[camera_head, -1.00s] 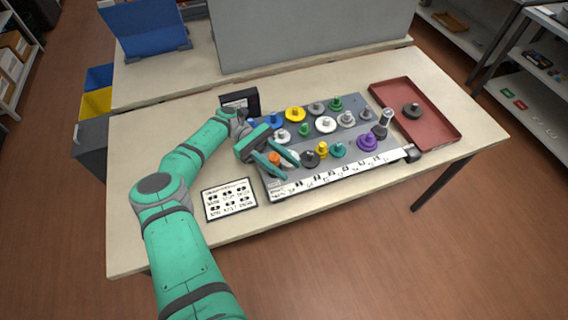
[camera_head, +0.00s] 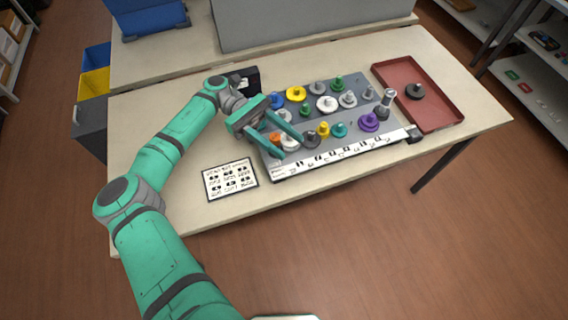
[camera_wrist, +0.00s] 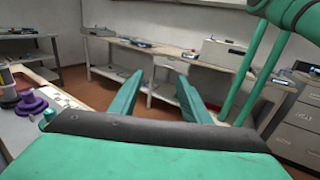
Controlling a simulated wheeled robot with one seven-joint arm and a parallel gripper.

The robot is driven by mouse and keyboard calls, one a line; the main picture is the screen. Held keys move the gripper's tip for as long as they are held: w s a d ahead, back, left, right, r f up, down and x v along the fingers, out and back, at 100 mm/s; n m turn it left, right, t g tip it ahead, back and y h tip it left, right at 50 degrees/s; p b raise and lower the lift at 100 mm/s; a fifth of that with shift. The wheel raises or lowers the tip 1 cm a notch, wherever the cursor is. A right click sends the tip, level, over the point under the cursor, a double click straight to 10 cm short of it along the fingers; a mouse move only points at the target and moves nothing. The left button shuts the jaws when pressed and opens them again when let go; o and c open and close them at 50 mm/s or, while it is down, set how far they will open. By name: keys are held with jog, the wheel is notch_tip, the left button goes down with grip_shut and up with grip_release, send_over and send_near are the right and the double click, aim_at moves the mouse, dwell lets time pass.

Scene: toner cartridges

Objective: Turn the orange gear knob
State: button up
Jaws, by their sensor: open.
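The orange gear knob (camera_head: 275,137) is at the left front of the grey board (camera_head: 270,107), partly hidden by my gripper. My gripper (camera_head: 290,147) is open over the board's left end, with its fingers slanting toward the front right. In the picture the orange knob shows between the two fingers; I cannot tell whether either finger touches it. A white gear (camera_head: 290,143) is close beside the fingertips. The wrist view shows the open fingers (camera_wrist: 161,75) with nothing between them but the far room; the orange knob is not in that view.
Several other coloured gears stand on the board, including a purple one (camera_head: 369,122) and a yellow one (camera_head: 296,94). A red tray (camera_head: 440,110) with a dark knob (camera_head: 415,91) lies at right. A printed card (camera_head: 230,179) lies at the front left. A dark box (camera_head: 247,79) stands behind.

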jog(key=s+r, duration=0.5)
jog(key=s, duration=0.5)
jog(key=shift+s+r, duration=0.15)
jog(key=shift+d, duration=0.1)
